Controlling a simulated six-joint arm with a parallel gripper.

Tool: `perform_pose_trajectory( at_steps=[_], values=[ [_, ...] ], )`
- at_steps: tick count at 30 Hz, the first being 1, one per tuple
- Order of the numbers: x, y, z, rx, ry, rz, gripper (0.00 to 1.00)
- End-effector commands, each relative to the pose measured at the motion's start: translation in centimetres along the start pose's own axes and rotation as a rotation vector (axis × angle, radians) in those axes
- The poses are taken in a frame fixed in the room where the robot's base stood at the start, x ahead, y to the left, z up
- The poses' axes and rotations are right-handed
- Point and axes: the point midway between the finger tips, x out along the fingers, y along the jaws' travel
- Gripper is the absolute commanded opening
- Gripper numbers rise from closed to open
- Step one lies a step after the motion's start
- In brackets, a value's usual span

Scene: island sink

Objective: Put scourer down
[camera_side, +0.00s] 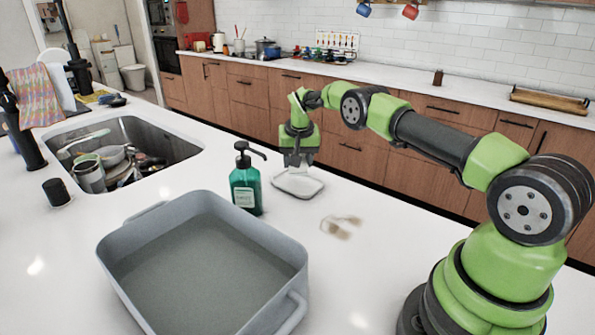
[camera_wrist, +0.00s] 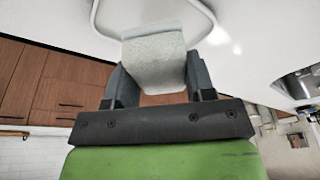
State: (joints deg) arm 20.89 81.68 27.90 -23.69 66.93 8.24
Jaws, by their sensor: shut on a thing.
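My gripper (camera_side: 294,163) points down over a small white dish (camera_side: 298,184) on the white counter in the side view. In the wrist view my gripper (camera_wrist: 155,78) is shut on the scourer (camera_wrist: 154,62), a pale grey-white block gripped between the two dark fingers. The scourer's far end reaches over the dish, whose pale rim (camera_wrist: 205,12) shows at the top of the wrist view. In the side view the scourer is small and hard to make out between the fingers. I cannot tell whether it touches the dish.
A green pump bottle (camera_side: 245,185) stands just left of the dish. A large grey basin (camera_side: 200,265) of water sits in front. A brownish stain (camera_side: 340,227) lies on the counter to the right. A sink (camera_side: 125,150) with dishes is at the left.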

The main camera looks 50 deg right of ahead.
Motion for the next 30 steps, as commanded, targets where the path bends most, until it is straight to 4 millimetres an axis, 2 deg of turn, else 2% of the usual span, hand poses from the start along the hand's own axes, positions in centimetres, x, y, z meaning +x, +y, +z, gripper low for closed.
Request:
perform_pose_trajectory(
  at_steps=[3, 6, 17, 18, 21, 30],
  values=[
    [1.9, 0.1, 0.5, 0.000, -0.001, 0.000, 0.20],
    [2.9, 0.1, 0.7, 0.000, -0.001, 0.000, 0.20],
    [3.3, 0.1, 0.8, 0.000, 0.000, 0.000, 0.20],
    [3.4, 0.1, 0.8, 0.000, 0.001, -0.001, 0.52],
    [3.3, 0.1, 0.8, 0.000, 0.001, -0.001, 0.75],
    [3.3, 0.1, 0.8, 0.000, 0.000, -0.001, 0.76]
  ],
)
